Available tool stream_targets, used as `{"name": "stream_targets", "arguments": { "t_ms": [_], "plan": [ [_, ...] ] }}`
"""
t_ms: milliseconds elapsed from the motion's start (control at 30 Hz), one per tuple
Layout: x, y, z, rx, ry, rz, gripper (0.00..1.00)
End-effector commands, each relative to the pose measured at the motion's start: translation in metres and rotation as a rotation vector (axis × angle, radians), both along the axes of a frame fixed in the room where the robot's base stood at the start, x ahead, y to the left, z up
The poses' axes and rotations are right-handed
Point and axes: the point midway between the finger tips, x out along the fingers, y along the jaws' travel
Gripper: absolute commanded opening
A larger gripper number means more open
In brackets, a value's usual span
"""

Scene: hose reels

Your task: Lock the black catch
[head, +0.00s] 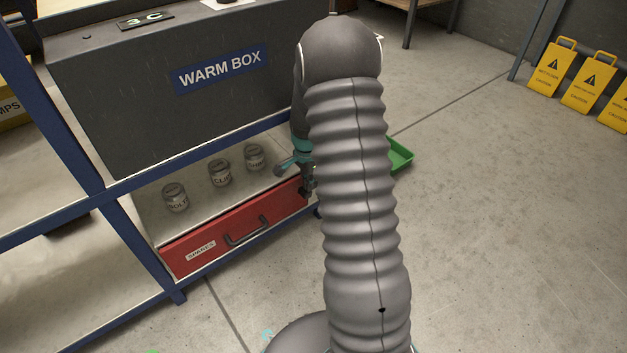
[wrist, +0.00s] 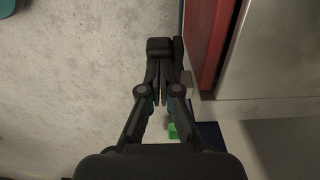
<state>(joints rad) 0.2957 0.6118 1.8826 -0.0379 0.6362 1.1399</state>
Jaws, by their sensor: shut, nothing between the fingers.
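The black catch (wrist: 160,47) shows in the wrist view as a dark block with a thin dark plate to its right, beside the edge of the red drawer (wrist: 207,40). My gripper (wrist: 159,72) is shut and empty, its fingertips at the near side of the block; I cannot tell whether they touch. In the head view my gripper (head: 308,178) is at the right end of the red drawer (head: 215,243), labelled SPARES. There the catch is hard to tell from my dark fingers. Whether it is locked I cannot tell.
Jars (head: 220,172) stand on the shelf above the drawer, under the grey WARM BOX (head: 130,110). Blue frame posts (head: 146,250) edge the shelving. A green tray (head: 400,155) lies on the floor behind my arm. Yellow caution signs (head: 590,82) stand far right. The floor at right is clear.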

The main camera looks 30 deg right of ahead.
Motion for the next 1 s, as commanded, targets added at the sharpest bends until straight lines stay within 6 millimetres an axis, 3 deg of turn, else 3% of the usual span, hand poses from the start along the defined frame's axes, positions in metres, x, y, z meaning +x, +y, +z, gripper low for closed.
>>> {"name": "stream_targets", "arguments": {
  "t_ms": [267, 500, 800, 1000],
  "plan": [
    [0.001, -0.001, 0.006, 0.000, 0.000, 0.000, 0.00],
    [0.005, -0.007, 0.047, -0.001, -0.002, 0.003, 0.00],
    [-0.005, 0.049, 0.069, -0.001, -0.002, 0.008, 0.00],
    [-0.009, 0.073, 0.080, 0.000, -0.001, 0.005, 0.00]
  ]
}}
